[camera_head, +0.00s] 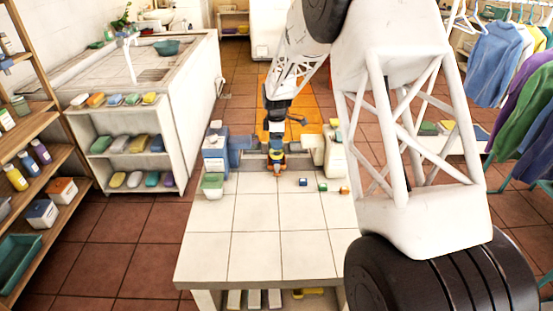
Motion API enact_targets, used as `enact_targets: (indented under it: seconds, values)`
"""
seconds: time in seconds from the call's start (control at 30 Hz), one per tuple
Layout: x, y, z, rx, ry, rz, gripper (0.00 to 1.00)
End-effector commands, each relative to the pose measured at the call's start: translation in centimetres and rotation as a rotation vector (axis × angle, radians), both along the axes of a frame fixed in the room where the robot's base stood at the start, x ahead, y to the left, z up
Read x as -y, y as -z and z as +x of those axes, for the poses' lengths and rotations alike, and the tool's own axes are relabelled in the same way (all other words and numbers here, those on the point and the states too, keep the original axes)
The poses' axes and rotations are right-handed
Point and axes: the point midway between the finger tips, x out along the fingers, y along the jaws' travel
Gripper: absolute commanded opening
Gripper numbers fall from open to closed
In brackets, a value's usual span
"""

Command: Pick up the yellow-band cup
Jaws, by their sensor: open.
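My gripper (277,148) reaches down over the far end of the white tiled table (255,245). It is open. A small upright thing with orange, yellow and dark parts (277,165) stands at the table's far end, right under my gripper. It may be the yellow-band cup, but it is too small to be sure. My gripper hides its upper part, and I cannot tell whether the fingers are around it or above it.
Small blue (303,182), green (322,187) and orange (344,190) blocks lie right of it. A blue-and-white container (215,150) and green-and-white box (212,184) stand left. A white container (335,158) stands right. The table's near half is clear.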

Motion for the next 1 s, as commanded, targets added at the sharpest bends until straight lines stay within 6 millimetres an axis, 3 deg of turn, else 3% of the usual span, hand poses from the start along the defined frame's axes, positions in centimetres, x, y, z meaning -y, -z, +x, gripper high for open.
enact_targets:
  seconds: [0.2,0.63,1.0]
  values:
    - [0.0,1.4,0.0,0.001,0.000,0.000,0.67]
    - [0.0,1.9,0.0,0.000,0.000,0.000,0.67]
    - [0.1,5.6,0.3,-0.001,0.000,0.000,0.67]
